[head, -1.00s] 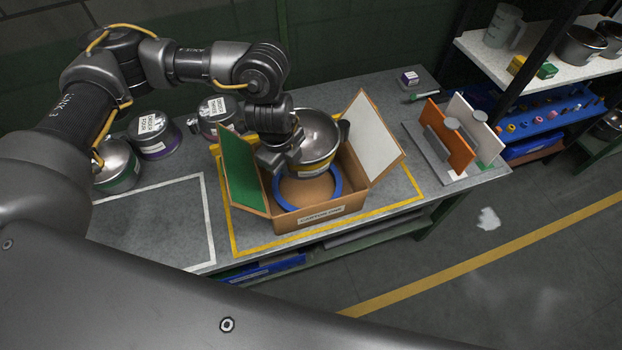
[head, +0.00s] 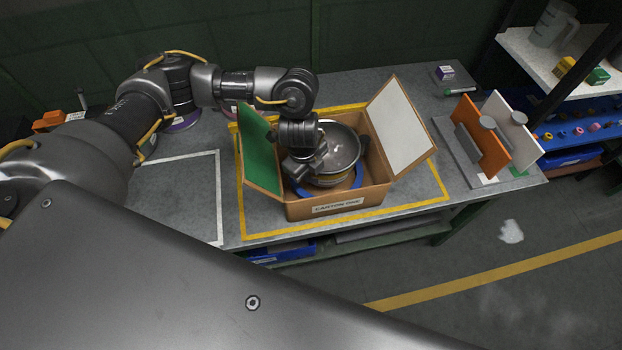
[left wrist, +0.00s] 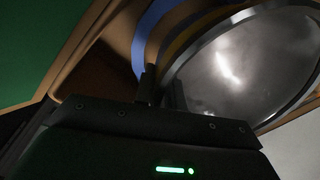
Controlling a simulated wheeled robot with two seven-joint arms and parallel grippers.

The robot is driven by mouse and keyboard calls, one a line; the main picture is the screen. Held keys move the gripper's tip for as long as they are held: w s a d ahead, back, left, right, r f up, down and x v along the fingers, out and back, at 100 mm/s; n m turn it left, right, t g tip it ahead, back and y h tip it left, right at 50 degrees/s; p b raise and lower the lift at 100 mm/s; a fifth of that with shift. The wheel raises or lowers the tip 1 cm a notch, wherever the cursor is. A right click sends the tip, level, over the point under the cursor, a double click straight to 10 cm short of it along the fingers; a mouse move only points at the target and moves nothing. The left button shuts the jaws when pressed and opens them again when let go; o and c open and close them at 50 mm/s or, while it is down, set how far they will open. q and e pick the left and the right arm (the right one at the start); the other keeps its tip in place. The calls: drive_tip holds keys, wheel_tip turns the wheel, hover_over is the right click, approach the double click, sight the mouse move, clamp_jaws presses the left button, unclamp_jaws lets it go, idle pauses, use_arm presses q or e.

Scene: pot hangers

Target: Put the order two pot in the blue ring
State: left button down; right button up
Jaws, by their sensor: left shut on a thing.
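A steel pot (head: 342,150) with a yellow band is inside the open carton (head: 372,200) labelled carton one. Its order label cannot be read. My left gripper (head: 303,168) is shut on the pot's left side. The blue ring (head: 358,178) lies in the carton and shows around the pot's lower left, front and right; the pot hides its back. In the left wrist view the fingers (left wrist: 163,88) close at the rim of the pot (left wrist: 240,65), and the blue ring (left wrist: 142,45) curves beside it. I cannot tell whether the pot touches the carton floor. My right gripper is out of view.
The carton's green flap (head: 260,155) stands close beside my left wrist; its white flap (head: 402,125) leans out right. An orange panel (head: 484,138) stands on a grey base further right. A white-outlined area (head: 180,195) left of the carton is clear.

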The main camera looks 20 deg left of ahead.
use_arm(q)
drive_tip(key=shift+d+f+b, duration=0.1)
drive_tip(key=shift+f+b, duration=0.3)
drive_tip(key=shift+f, duration=1.85)
drive_tip(key=shift+f, duration=0.1)
drive_tip(key=c, duration=1.5)
unclamp_jaws()
drive_tip(key=r, duration=0.4)
drive_tip(key=s+r+p, duration=0.1)
drive_tip(key=r, duration=0.7)
drive_tip(key=shift+s+a+p, duration=0.35)
drive_tip(key=shift+p, duration=0.05)
